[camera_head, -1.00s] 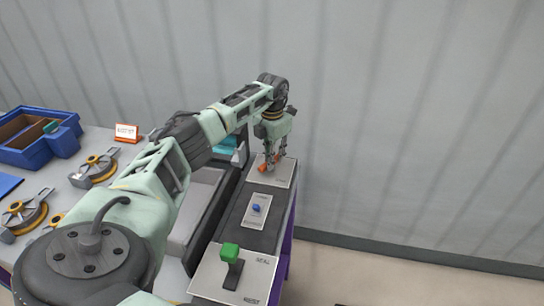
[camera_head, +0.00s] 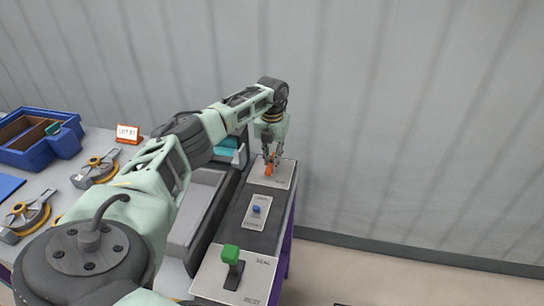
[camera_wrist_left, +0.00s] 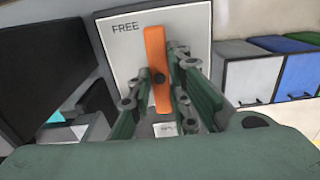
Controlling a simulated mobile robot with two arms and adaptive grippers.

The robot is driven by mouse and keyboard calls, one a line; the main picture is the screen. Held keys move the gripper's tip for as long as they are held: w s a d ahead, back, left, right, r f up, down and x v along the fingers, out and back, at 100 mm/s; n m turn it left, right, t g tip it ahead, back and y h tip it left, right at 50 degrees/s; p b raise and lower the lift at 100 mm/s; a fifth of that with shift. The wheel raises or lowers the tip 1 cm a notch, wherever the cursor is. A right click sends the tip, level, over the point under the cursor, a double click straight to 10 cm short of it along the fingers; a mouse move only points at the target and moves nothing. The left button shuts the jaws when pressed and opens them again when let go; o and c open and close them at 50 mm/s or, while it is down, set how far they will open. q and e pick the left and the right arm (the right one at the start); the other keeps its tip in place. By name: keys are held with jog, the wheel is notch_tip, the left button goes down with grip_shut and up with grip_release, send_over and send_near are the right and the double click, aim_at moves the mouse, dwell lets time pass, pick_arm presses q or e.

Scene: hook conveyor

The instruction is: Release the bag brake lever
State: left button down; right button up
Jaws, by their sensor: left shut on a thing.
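The orange brake lever (camera_head: 268,169) is on a pale panel (camera_head: 286,174) at the far end of the dark console. In the left wrist view the lever (camera_wrist_left: 155,48) stands nearly upright in the picture, its top end just right of the word FREE on the panel (camera_wrist_left: 190,25). My left gripper (camera_head: 273,158) comes down on it from above. Its fingers (camera_wrist_left: 160,85) stand on both sides of the lever and are shut on it. The lower part of the lever is partly hidden by the fingers. My right gripper is not in view.
A green-knobbed lever (camera_head: 231,254) and a small blue knob (camera_head: 256,209) sit nearer on the console (camera_head: 238,220). A blue bin (camera_head: 25,155), hook-like parts (camera_head: 95,171) and a small sign (camera_head: 128,133) are on the table at left.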

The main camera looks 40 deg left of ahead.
pick_arm(q)
jog(key=shift+r+n, duration=0.1)
jog(key=shift+n, duration=0.2)
jog(key=c, duration=1.7)
grip_release()
jog(key=shift+o, duration=0.3)
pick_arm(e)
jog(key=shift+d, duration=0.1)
pick_arm(q)
notch_tip(320, 180, up, 12)
